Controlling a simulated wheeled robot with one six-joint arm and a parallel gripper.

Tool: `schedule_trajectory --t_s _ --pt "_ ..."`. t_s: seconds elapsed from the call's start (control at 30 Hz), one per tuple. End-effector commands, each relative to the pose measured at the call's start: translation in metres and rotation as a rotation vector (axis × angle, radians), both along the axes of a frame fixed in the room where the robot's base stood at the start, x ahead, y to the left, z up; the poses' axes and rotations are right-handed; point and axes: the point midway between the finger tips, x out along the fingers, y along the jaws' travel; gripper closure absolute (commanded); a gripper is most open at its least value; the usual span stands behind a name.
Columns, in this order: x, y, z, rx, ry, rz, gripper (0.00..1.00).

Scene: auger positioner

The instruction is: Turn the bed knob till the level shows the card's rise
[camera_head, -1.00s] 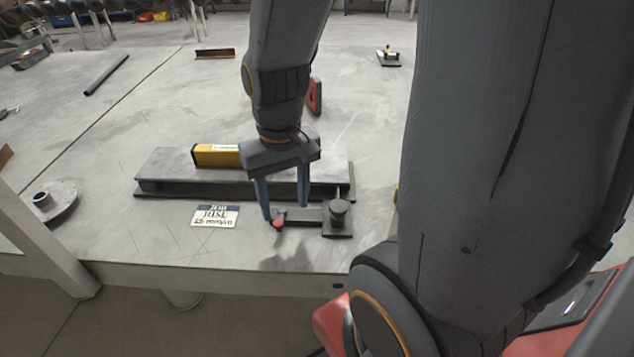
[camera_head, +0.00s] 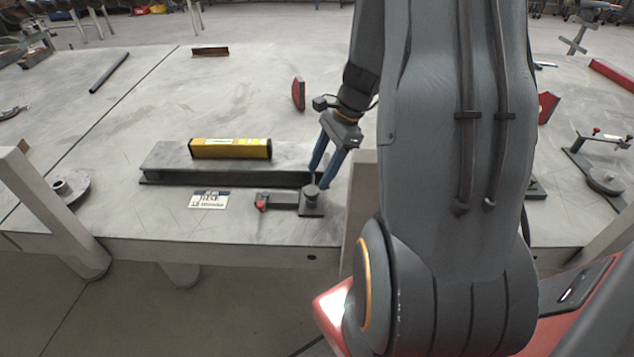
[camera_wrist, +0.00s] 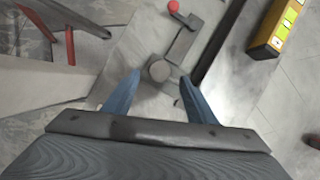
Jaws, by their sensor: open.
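The bed (camera_head: 200,160) is a long grey plate near the table's front edge. The yellow level (camera_head: 230,148) lies on it; its reading is too small to make out. The level also shows in the wrist view (camera_wrist: 275,28). A dark round knob (camera_head: 312,191) stands at the bed's right end, and in the wrist view the knob (camera_wrist: 159,70) appears just beyond the fingers. A bar with a red end (camera_head: 261,205) lies left of it. The white job card (camera_head: 209,200) lies in front of the bed; its writing is unreadable. My gripper (camera_head: 321,180) is open, its blue fingers around or just above the knob; I cannot tell which.
A round flanged part (camera_head: 72,188) stands left of the bed. A red piece (camera_head: 298,94) stands behind it. A dark tube (camera_head: 109,72) lies at the back left. Another fixture (camera_head: 604,180) is at the far right. The table behind the bed is mostly clear.

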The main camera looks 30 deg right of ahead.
Motion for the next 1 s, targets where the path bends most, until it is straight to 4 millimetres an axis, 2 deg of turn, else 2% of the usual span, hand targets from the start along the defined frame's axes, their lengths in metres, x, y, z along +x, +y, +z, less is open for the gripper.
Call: schedule_trajectory --t_s 0.1,0.3,0.7,0.77,0.93,0.97,1.0 --pt "0.0 0.007 -0.017 0.003 0.003 0.0 0.49" --pt "0.003 0.016 -0.038 0.001 0.001 0.003 0.49" --pt "0.004 0.02 -0.045 -0.001 -0.001 0.006 0.49" --pt "0.004 0.02 -0.045 -0.001 -0.001 0.006 0.55" --pt "0.004 0.019 -0.045 0.0 -0.001 0.004 0.84" --pt "0.004 0.019 -0.045 0.0 -0.001 0.004 0.88" --pt "0.003 0.019 -0.045 0.0 -0.001 0.004 0.88"
